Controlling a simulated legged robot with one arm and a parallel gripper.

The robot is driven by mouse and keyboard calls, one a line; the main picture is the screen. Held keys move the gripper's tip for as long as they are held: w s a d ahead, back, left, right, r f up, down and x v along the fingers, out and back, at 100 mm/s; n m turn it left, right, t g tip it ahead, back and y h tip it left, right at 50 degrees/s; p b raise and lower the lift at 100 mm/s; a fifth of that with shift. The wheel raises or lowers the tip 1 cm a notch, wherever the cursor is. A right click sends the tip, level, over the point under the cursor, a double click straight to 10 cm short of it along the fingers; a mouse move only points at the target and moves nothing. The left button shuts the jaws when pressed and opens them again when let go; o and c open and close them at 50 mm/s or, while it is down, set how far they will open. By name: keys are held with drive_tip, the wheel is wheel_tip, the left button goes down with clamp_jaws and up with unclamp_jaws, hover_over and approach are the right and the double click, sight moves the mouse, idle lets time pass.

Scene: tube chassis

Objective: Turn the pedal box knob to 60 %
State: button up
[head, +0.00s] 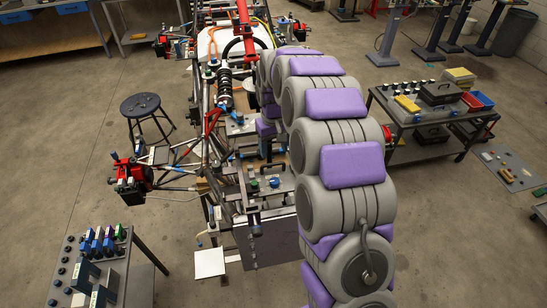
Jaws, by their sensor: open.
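The tube chassis (207,150) runs away from me up the middle of the head view, left of my arm. Near its close end is a plate with a small blue knob-like part (275,182) and a small green one (254,184). I cannot tell which part is the pedal box knob, nor read any setting. My arm, a chain of grey links with purple pads, arches from the bottom right over the chassis's right side. Its far end drops behind its own links, and I do not see my gripper. The arm hides part of the chassis.
A black stool (140,105) stands left of the chassis. A cart with blue and green parts (120,262) is at the lower left. A dark table (405,152) with a yellow box and red and blue trays stands at the right. Bare floor lies between them.

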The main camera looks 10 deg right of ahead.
wheel_tip(320, 180, up, 2)
drive_tip(key=shift+r, duration=0.1)
idle(0.5)
drive_tip(key=s+r+b, duration=0.2)
drive_tip(key=s, duration=0.9)
drive_tip(key=s+r+b, duration=0.2)
drive_tip(key=s, duration=0.8)
drive_tip(key=s+f+m+g+b, duration=0.1)
drive_tip(key=s+f, duration=0.1)
drive_tip(key=s, duration=0.9)
drive_tip(key=s+f+m+b, duration=0.1)
drive_tip(key=s+f, duration=0.1)
drive_tip(key=s, duration=0.8)
drive_tip(key=shift+s+f+g, duration=0.35)
drive_tip(key=shift+g, duration=0.05)
